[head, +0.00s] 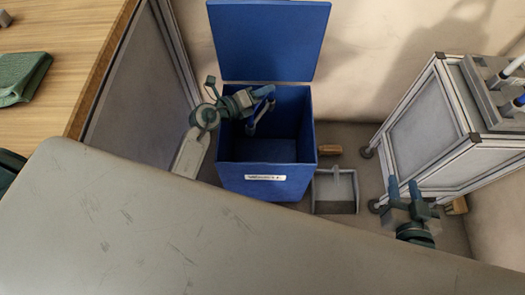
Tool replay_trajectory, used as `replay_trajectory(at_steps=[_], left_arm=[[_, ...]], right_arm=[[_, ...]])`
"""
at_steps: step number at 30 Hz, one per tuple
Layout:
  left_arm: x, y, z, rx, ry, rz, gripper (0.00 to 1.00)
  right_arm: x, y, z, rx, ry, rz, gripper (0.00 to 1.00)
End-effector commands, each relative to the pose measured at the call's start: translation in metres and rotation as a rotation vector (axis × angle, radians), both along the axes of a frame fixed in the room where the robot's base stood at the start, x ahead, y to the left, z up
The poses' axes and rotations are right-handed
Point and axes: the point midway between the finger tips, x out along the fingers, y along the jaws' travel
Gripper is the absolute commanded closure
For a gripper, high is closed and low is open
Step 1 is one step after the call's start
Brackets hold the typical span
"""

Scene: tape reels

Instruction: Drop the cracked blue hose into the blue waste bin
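The blue waste bin (265,180) stands on the floor with its lid (268,40) raised at the back. My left gripper (266,92) reaches in from the left over the bin's opening. A thin, bent grey-blue piece with paler ends, apparently the cracked hose (261,116), shows just below its fingertips, inside the bin's outline. It seems to meet the fingertips, but I cannot tell whether they grip it. My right gripper (403,184) is at the lower right, open and empty, its two blue fingers apart and pointing up the picture.
A grey-panelled metal-framed cabinet (425,115) stands at the right, with blue hoses (512,68) on its top. A dustpan (336,190) lies right of the bin. A wooden table (55,25) with a green cloth (22,77) is at the left.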

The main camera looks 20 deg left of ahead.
Motion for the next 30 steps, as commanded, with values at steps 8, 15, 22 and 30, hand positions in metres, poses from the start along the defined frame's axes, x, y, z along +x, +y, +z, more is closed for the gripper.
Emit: replay_trajectory(at_steps=[8,15,22,30], left_arm=[[0.000,0.000,0.000,-0.001,-0.001,0.000,0.59],[0.000,0.000,0.001,0.000,0.000,0.000,0.59],[0.000,0.000,0.016,0.001,-0.002,0.000,0.59],[-0.017,-0.005,0.038,-0.003,0.003,0.001,0.59]], right_arm=[[0.000,0.000,0.000,0.000,0.001,0.000,0.64],[0.000,0.000,0.000,0.000,0.006,0.001,0.64],[-0.024,0.004,-0.029,0.014,0.184,0.016,0.64],[-0.058,0.008,-0.056,0.004,0.433,0.044,0.64]])
